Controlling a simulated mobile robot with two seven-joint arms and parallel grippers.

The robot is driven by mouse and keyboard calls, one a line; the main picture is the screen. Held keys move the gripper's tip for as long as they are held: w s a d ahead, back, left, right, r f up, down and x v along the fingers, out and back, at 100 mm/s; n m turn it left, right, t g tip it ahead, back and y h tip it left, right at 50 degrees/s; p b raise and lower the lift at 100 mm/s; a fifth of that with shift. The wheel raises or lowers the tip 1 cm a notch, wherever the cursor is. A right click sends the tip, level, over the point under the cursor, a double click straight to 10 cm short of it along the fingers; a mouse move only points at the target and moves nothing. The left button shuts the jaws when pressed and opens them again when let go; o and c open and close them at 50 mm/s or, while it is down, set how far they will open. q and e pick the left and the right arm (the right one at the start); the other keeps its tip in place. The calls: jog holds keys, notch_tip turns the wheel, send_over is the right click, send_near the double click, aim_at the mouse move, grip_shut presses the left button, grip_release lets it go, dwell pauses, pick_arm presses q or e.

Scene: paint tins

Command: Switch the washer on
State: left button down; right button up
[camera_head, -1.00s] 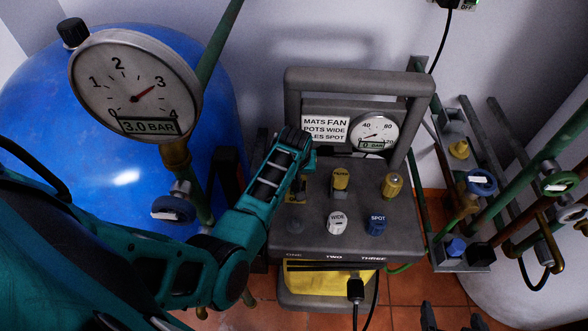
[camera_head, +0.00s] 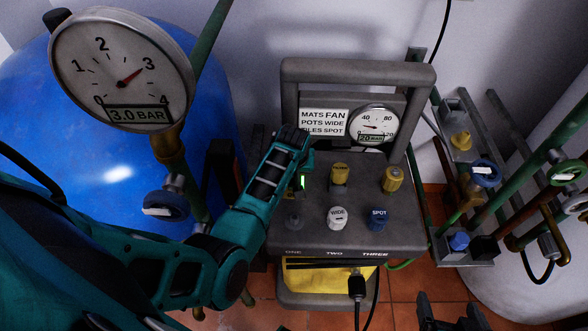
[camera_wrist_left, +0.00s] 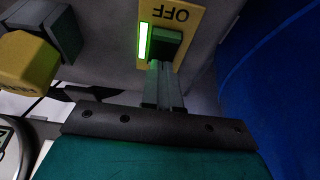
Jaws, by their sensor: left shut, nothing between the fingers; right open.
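The washer (camera_head: 405,225) is a grey machine with a top handle and a sloping panel, in the middle of the head view. Its power switch plate (camera_wrist_left: 184,17) is yellow with the word OFF, upside down in the left wrist view. A green lamp (camera_wrist_left: 143,42) on it is lit. My left gripper (camera_wrist_left: 162,80) is shut and empty, its fingertips at the dark rocker (camera_wrist_left: 166,43); whether they touch it I cannot tell. In the head view my left arm partly hides the switch. My right gripper (camera_head: 450,318) is open at the bottom right edge.
The washer's gauge (camera_head: 377,120) has a display reading 20 BAR. Yellow knobs (camera_head: 394,180), a WIDE nozzle (camera_head: 337,217) and a SPOT nozzle (camera_head: 378,218) sit on the panel. A large gauge (camera_head: 121,68) and blue tank (camera_head: 120,185) stand left; pipes (camera_head: 540,160) with valves stand right.

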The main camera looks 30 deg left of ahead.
pick_arm(q)
jog(key=shift+s, duration=0.1)
jog(key=shift+s+d+r+p, duration=0.25)
jog(key=shift+s+p, duration=0.15)
jog(key=shift+p, duration=0.4)
jog(key=shift+s+d, duration=0.1)
jog(key=shift+s, duration=0.1)
jog(key=shift+f, duration=0.1)
